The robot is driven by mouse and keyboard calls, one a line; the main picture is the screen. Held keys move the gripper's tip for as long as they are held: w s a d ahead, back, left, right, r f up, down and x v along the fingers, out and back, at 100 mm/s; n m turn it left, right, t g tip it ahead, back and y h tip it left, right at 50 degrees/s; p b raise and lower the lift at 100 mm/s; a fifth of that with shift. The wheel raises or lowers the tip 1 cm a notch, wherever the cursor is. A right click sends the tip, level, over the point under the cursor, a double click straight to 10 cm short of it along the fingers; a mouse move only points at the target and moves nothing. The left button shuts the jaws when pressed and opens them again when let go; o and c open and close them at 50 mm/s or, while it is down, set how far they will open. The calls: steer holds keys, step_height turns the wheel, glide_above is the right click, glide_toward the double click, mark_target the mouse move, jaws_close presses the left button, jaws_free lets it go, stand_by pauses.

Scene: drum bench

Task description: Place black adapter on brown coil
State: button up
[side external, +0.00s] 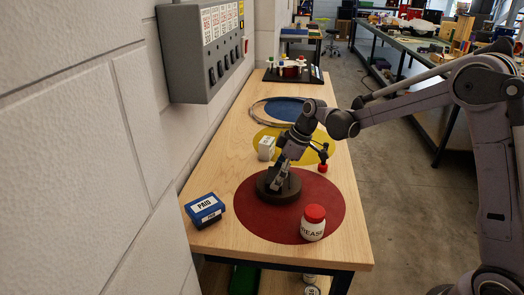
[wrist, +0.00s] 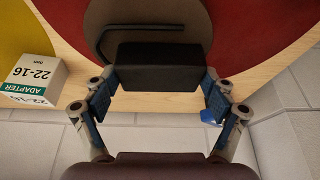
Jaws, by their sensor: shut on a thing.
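The black adapter (wrist: 152,68) is a dark block between the two fingers of my gripper (wrist: 157,100) in the wrist view. My gripper is shut on it. The brown coil (wrist: 190,22) is a flat round disc behind the block in the wrist view, with a dark bent strip on its face. In the side view the coil (side external: 268,191) lies on the red circle (side external: 325,193), and my gripper (side external: 278,182) points down right over it. There the adapter is hard to make out against the gripper. I cannot tell whether the adapter touches the coil.
A red-lidded grease jar (side external: 313,226) stands at front right on the red circle. A blue PAID box (side external: 205,210) is left. A white adapter carton (side external: 266,148), also in the wrist view (wrist: 32,80), stands behind, near a dark red-ended item (side external: 322,166). A grey wall panel (side external: 203,55) overhangs the left.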

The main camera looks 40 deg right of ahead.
steer(key=shift+f, duration=0.1)
steer(key=o, duration=1.1)
steer(key=v, duration=1.2)
steer(key=s+a+f+m+t+h, duration=0.1)
steer(key=s+m, duration=0.3)
steer(key=s, duration=0.6)
steer(key=s+a+f+m+t+h, duration=0.1)
steer(key=s+m, duration=0.4)
steer(key=s, duration=0.6)
steer(key=shift+f+t+h, duration=0.55)
steer(key=shift+t+h, duration=0.05)
steer(key=shift+t, duration=0.4)
